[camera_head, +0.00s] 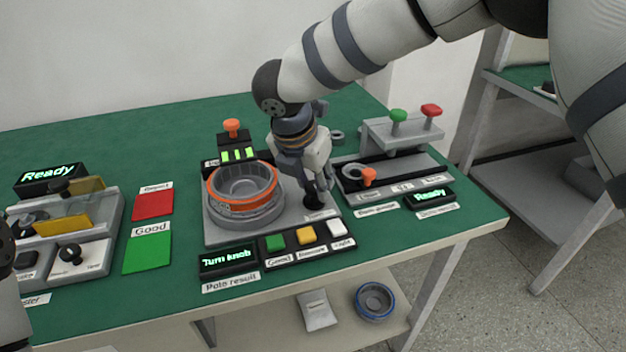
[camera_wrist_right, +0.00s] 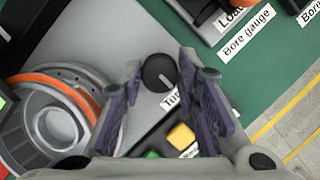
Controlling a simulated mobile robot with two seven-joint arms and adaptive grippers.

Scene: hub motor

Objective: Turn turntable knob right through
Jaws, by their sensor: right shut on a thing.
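The turntable base (camera_head: 222,232) is a grey plate on the green table, carrying a grey hub motor with an orange ring (camera_head: 243,193). A round black knob (camera_wrist_right: 160,72) with a light pointer line sits at the plate's right corner. My right gripper (camera_head: 314,190) points down at that corner. In the right wrist view its purple-grey fingers (camera_wrist_right: 165,84) stand on either side of the knob, shut on it. In the head view the gripper partly hides the knob. The display (camera_head: 228,258) reads "Turn knob". Only a bit of my left arm shows at the left edge; its gripper is out of view.
Green, yellow and white buttons (camera_head: 306,236) line the plate's front. The bore gauge fixture (camera_head: 395,175) stands close on the right, with an orange knob. Red and green pads (camera_head: 147,252) and another fixture (camera_head: 75,235) lie left. A blue-rimmed hub (camera_head: 375,300) is on the lower shelf.

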